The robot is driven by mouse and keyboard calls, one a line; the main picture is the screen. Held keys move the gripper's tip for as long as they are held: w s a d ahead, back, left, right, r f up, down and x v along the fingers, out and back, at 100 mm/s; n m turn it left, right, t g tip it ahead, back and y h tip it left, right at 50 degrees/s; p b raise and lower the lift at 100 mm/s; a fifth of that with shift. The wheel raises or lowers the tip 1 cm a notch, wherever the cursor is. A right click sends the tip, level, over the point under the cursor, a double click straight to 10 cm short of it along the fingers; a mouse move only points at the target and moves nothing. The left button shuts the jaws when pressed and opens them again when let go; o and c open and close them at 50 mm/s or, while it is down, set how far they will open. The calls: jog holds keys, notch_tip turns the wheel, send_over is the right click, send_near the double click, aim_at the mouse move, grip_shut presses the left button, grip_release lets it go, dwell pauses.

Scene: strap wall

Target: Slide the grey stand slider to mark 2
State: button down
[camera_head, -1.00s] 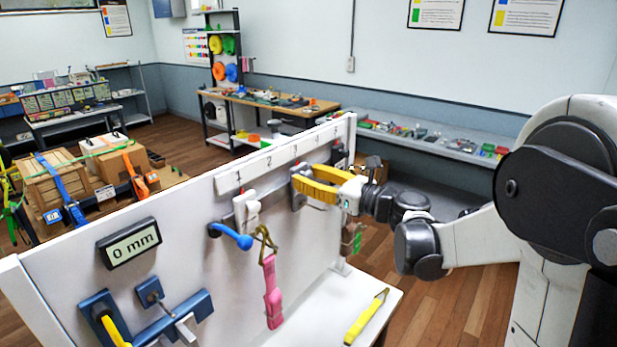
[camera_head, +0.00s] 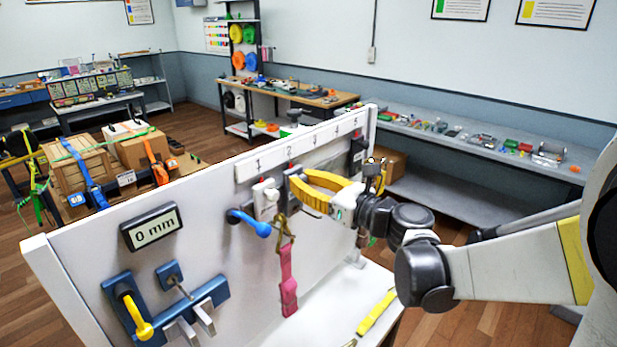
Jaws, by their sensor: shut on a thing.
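My gripper (camera_head: 308,189) has yellow fingers and is shut on the grey stand slider (camera_head: 292,184) on the white upright board (camera_head: 225,190). The slider sits below the white number strip (camera_head: 300,146), and its small red pointer (camera_head: 290,167) appears roughly under mark 2 (camera_head: 287,152). My fingers hide part of the slider, so exact alignment cannot be told. A white slider (camera_head: 264,196) stands just left of it, below mark 1. A black slider (camera_head: 357,153) is at the right, below mark 5.
A blue knob handle (camera_head: 250,223) and a hanging pink strap (camera_head: 287,275) are close below-left of my gripper. A display (camera_head: 151,227) reads 0 mm. A yellow strap piece (camera_head: 376,312) lies on the white ledge.

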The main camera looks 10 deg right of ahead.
jog(key=c, duration=1.2)
grip_release()
jog(key=shift+d, duration=0.1)
jog(key=shift+c, duration=0.2)
jog(key=v, duration=1.2)
jog(key=s+a+f+n+g+h+b, duration=0.2)
jog(key=s+a+f+n+g+b, duration=0.15)
jog(key=f+n, duration=0.45)
jog(key=s+a+f+n+g+h+b, duration=0.2)
jog(key=s+a+f+n+g+b, duration=0.15)
jog(key=f+n, duration=0.4)
jog(key=s+d+f+n+h+b, duration=0.5)
jog(key=s+f+n, duration=0.3)
jog(key=n, duration=0.5)
jog(key=shift+d+f+h, duration=0.55)
jog(key=shift+d+h, duration=0.25)
jog(key=shift+d, duration=0.1)
